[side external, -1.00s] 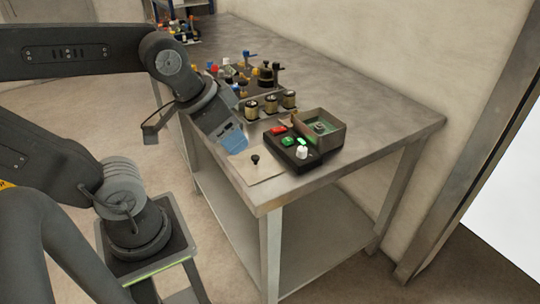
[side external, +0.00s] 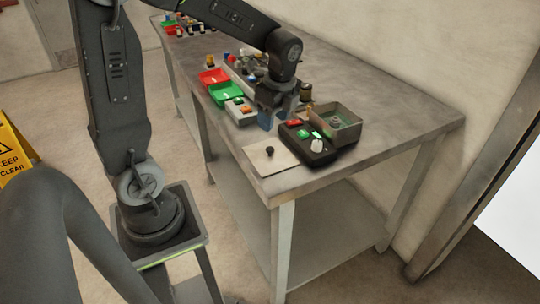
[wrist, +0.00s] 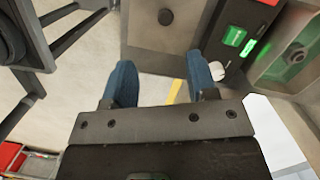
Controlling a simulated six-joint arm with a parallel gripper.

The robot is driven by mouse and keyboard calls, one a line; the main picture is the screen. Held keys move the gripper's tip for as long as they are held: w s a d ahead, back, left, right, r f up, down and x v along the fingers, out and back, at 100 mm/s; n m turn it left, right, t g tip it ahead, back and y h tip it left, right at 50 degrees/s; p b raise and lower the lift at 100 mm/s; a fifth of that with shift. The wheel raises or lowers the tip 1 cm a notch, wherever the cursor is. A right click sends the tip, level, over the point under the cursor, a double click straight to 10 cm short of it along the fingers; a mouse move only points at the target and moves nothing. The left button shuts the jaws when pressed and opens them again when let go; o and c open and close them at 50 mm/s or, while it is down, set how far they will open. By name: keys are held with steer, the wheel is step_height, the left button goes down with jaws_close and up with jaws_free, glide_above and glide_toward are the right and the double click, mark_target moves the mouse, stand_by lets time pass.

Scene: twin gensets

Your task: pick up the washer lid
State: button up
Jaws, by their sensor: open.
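The washer lid appears to be the flat beige plate (side external: 279,164) with a small black knob, lying on the near corner of the table. It also shows at the top of the wrist view (wrist: 145,30), with its knob between and beyond my fingers. My gripper (side external: 266,121) is open, pointing down, behind the plate in the side view. In the wrist view the blue fingertips of my gripper (wrist: 161,75) are apart with nothing between them. An open-topped box (side external: 349,134) with a green inside stands right of the plate.
A black control box (side external: 318,158) with red and green buttons and a white knob sits beside the plate. Red (side external: 214,76) and green (side external: 226,94) trays and several small parts stand farther back. The right side of the table (side external: 405,122) is clear.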

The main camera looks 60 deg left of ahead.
glide_above(270, 148)
steer(key=d, duration=0.1)
steer(key=f, duration=0.5)
steer(key=shift+s+d+f, duration=0.15)
steer(key=shift+s+f, duration=0.05)
steer(key=shift+f, duration=0.05)
steer(key=f, duration=0.2)
steer(key=a+f, duration=0.1)
steer(key=f, duration=0.2)
steer(key=shift+w, duration=0.2)
jaws_close()
